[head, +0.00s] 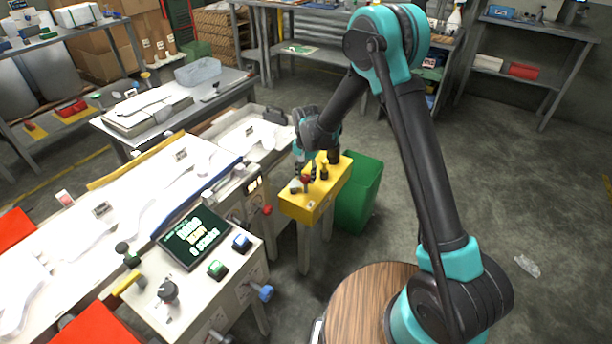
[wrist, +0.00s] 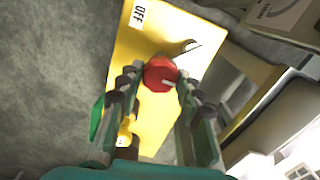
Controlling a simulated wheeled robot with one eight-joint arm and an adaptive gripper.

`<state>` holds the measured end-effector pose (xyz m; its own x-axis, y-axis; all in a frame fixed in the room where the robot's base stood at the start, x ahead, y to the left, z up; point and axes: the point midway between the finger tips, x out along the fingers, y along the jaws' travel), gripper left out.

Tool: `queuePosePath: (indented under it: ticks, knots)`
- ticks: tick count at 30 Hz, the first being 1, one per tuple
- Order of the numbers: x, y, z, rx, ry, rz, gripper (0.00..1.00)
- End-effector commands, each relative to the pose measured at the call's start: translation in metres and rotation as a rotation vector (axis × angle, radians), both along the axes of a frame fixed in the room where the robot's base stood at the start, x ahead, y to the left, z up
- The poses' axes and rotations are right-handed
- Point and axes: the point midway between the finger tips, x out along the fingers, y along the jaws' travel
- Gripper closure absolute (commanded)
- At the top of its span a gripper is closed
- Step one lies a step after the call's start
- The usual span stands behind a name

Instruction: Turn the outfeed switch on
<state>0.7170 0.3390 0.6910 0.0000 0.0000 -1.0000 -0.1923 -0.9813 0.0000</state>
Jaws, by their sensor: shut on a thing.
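A yellow box (head: 300,208) stands on legs beside the white line, with a red knob (head: 304,179) on its top. The wrist view shows the red knob (wrist: 160,72) with a short white mark, on the yellow face (wrist: 150,42). A white "OFF" label (wrist: 139,13) is near the upper left of that face. My gripper (wrist: 160,77) has its two fingers on either side of the red knob and is shut on it. In the head view, my gripper (head: 303,165) comes down over the box; the contact is partly hidden.
A green bin (head: 362,190) stands right behind the yellow box. A control console with a dark screen (head: 194,237), a green button (head: 217,269) and a blue button (head: 242,243) is in front. The floor (head: 520,180) to the right is mostly clear.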

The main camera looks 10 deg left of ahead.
Motion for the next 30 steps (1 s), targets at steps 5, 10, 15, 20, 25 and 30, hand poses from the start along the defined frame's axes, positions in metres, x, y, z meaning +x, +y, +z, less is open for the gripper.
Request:
queuePosePath:
  ticks: [5, 10, 15, 20, 25, 30]
  knots:
    - [0.0, 0.0, 0.0, 0.001, -0.001, -0.001, 0.93]
    - [0.0, 0.0, 0.0, 0.001, 0.0, 0.0, 0.56]
    - [0.0, 0.0, 0.0, 0.0, 0.0, 0.0, 0.44]
    - [0.0, 0.0, 0.0, 0.0, 0.0, 0.0, 0.44]
    - [0.0, 0.0, 0.007, 0.0, 0.0, 0.0, 0.44]
    - [0.0, 0.0, 0.034, 0.0, 0.0, 0.0, 0.44]
